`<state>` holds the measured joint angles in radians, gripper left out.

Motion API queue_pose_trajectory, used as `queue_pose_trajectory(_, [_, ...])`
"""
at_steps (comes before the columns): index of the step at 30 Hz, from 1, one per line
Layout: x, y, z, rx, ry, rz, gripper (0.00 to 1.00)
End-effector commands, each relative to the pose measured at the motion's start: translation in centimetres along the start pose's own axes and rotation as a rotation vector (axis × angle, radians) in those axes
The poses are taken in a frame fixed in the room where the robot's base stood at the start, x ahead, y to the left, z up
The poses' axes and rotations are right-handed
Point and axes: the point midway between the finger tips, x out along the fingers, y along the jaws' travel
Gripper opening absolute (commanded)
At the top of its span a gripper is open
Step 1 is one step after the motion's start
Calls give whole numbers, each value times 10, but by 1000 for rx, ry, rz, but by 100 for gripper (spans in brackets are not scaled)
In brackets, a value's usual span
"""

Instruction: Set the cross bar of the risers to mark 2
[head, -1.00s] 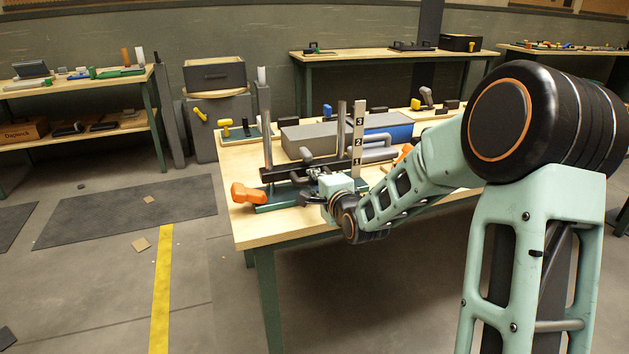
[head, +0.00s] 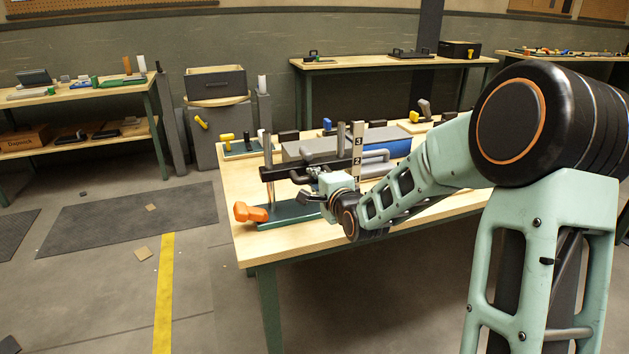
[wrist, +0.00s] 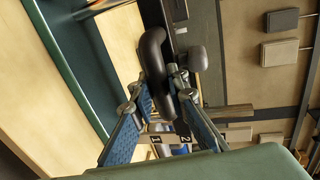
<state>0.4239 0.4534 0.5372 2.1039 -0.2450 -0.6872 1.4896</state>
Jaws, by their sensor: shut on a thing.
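The risers have a green base (head: 290,214), two grey upright posts (head: 268,145) and a pale scale plate (head: 358,148). Marks 3 and 2 show on the plate in the head view; mark 1 is hidden there. The dark cross bar (head: 280,172) lies across the posts, above the base. My gripper (head: 314,180) is in front of the bar. In the wrist view, my gripper (wrist: 165,88) is shut on the bar's black handle (wrist: 157,55), and marks 1 and 2 show on the plate (wrist: 170,138). I cannot tell exactly which mark the bar is level with.
A grey and blue box (head: 375,142) stands behind the risers. Small yellow and blue items are at the back. The front left tabletop is bare.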

Motion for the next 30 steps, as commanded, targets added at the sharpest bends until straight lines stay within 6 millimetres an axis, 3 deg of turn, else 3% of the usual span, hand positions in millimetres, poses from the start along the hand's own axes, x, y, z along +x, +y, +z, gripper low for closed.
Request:
queue_pose_trajectory(4, [0,0,0,-1,1,-3,0])
queue_pose_trajectory(5, [0,0,0,-1,1,-3,16])
queue_pose_trajectory(7, [0,0,0,-1,1,-2,23])
queue_pose_trajectory(18, [-4,0,0,-1,1,-1,23])
queue_pose_trajectory(23, [-25,1,-1,-1,2,0,23])
queue_pose_trajectory(30, [-70,0,-2,-4,4,-1,23])
